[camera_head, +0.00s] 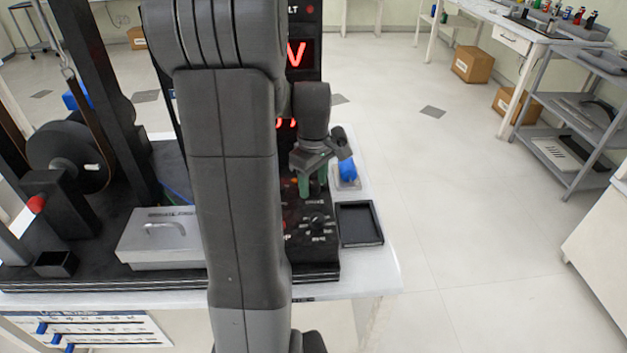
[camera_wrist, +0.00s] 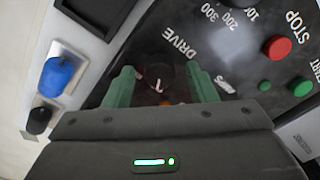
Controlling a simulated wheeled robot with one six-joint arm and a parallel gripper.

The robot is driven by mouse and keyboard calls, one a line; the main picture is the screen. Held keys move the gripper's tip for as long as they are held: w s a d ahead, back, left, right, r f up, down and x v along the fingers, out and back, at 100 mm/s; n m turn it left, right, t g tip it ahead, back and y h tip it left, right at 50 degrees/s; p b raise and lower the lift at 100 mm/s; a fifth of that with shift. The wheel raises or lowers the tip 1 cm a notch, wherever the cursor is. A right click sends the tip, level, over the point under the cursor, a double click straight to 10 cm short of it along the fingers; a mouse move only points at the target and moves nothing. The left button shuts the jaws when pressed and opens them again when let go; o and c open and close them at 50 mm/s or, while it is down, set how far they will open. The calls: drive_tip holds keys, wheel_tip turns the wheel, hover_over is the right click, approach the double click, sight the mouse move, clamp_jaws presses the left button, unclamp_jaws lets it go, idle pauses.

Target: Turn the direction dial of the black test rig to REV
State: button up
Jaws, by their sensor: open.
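The black test rig (camera_head: 60,277) stands on a white-topped bench. My gripper (camera_head: 313,186) is over the right part of its control panel, green fingers pointing down. In the wrist view, my gripper (camera_wrist: 161,87) is open, with one green finger on each side of a dark round dial (camera_wrist: 160,72) with a white pointer mark. This looks like the direction dial. A "DRIVE" label lies beside it. I see no REV mark; the gripper body covers that part of the panel. I cannot tell whether the fingers touch the dial.
A second dial (camera_wrist: 238,45) has numbers around it. A red STOP button (camera_wrist: 276,47) and a green button (camera_wrist: 300,87) are close by. A black tray (camera_head: 360,224) and a grey lidded box (camera_head: 160,240) flank the arm.

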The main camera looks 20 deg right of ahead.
drive_tip(key=c, duration=1)
drive_tip(key=shift+m, duration=0.3)
drive_tip(key=m+p, duration=0.1)
drive_tip(key=m, duration=0.4)
drive_tip(key=shift+r, duration=0.15)
drive_tip(key=m+p, duration=0.1)
drive_tip(key=m, duration=0.5)
drive_tip(key=shift+m, duration=0.4)
drive_tip(key=o, duration=1)
